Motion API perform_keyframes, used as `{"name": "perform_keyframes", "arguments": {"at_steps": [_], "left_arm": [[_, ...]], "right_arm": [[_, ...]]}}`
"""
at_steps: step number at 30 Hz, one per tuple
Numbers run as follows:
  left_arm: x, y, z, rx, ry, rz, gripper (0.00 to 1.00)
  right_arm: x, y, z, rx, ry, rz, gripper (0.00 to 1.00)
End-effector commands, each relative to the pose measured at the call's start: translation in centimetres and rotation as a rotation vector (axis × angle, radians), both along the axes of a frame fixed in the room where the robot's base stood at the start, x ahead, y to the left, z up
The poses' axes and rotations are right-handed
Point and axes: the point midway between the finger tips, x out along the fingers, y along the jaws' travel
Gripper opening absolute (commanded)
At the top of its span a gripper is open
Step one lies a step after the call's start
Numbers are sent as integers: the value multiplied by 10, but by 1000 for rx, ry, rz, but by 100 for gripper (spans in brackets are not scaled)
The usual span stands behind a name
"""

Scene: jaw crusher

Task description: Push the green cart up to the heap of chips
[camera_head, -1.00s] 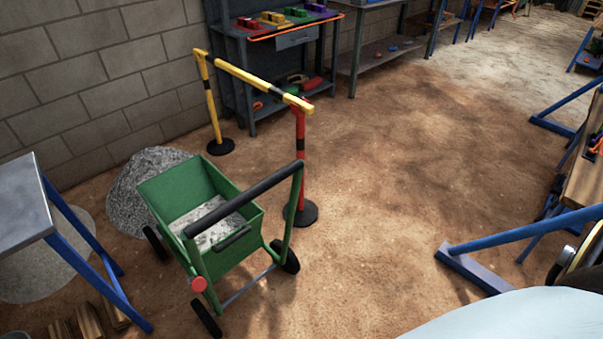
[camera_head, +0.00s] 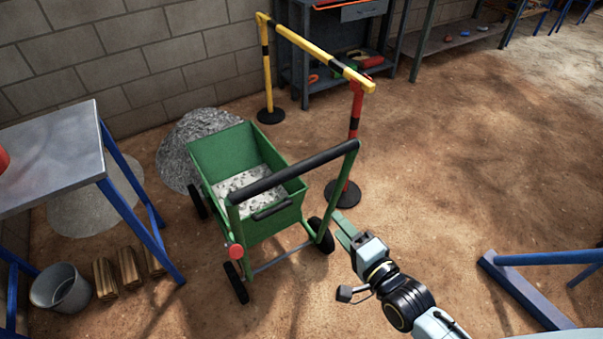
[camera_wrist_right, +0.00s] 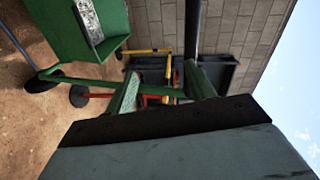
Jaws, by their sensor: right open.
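The green cart (camera_head: 227,157) stands on the dirt floor at centre left in the head view, with grey material in its tub and a black handle bar (camera_head: 300,170) toward me. The heap of grey chips (camera_head: 190,143) lies just behind the tub against the wall; the tub hides part of it. My right gripper (camera_head: 343,228) is open and empty, just right of the cart's right handle post in the head view. In the right wrist view the cart's green tub (camera_wrist_right: 70,28) shows at upper left, beyond the gripper's finger. My left gripper is not in view.
A yellow-and-black barrier bar (camera_head: 312,50) on posts stands right of the heap; its red post's base (camera_head: 343,193) is close to the cart. A metal table (camera_head: 60,160) with blue legs stands left, near a bucket (camera_head: 62,288). Open floor lies to the right.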

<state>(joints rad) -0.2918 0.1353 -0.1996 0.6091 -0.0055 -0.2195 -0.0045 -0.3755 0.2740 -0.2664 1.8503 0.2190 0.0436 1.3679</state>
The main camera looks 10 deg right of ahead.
Motion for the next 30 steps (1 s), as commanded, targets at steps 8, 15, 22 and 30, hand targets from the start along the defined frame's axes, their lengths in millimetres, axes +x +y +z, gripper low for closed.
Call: {"name": "perform_keyframes", "arguments": {"at_steps": [8, 15, 22, 30], "left_arm": [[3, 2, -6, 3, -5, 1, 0], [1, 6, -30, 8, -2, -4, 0], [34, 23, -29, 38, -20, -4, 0], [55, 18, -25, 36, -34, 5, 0]], "right_arm": [[8, 12, 49, 168, -67, 16, 55], [53, 27, 47, 168, -72, 16, 55], [102, 45, 49, 167, -66, 16, 55], [144, 61, 48, 164, -64, 15, 55]]}}
